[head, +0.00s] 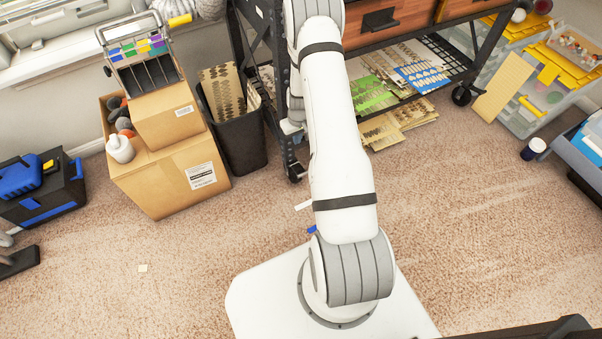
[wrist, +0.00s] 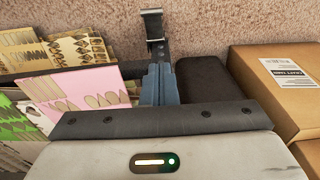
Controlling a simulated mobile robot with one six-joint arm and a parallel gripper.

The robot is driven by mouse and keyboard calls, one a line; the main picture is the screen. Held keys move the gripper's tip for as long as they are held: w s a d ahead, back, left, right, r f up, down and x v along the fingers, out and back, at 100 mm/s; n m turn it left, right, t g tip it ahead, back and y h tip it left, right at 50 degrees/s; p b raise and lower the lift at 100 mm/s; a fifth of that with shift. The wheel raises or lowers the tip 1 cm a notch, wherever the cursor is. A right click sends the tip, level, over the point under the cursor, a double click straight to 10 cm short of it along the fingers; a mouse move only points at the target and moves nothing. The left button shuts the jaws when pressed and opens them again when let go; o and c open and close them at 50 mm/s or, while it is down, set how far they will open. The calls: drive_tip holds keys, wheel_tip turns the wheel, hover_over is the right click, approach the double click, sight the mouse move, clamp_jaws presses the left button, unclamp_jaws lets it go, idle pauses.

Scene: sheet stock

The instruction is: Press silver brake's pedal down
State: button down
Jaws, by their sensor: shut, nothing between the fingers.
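In the wrist view, my gripper (wrist: 158,70) points away from the camera with its blue-grey fingers together and nothing between them. Beyond the fingertips, near the carpet, is a small dark and silvery bracket-like part (wrist: 153,25). It may be the brake pedal, but I cannot tell for sure. I see no contact between it and the fingers. In the head view, a caster (head: 295,172) stands at the near left corner of the dark rack (head: 279,90). A brake pedal is too small to make out there.
A black bin (head: 243,150) stands between the rack and a cardboard box (head: 165,185). Patterned sheets (wrist: 95,92) lie left of the fingers, and a box (wrist: 275,85) stands right. The near carpet is mostly clear.

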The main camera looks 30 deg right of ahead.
drive_tip(key=b, duration=0.1)
approach(301, 172)
drive_tip(key=f+b, duration=0.1)
drive_tip(key=f, duration=0.2)
drive_tip(key=f+b, duration=0.2)
drive_tip(key=shift+w+f, duration=0.25)
drive_tip(key=shift+f, duration=0.15)
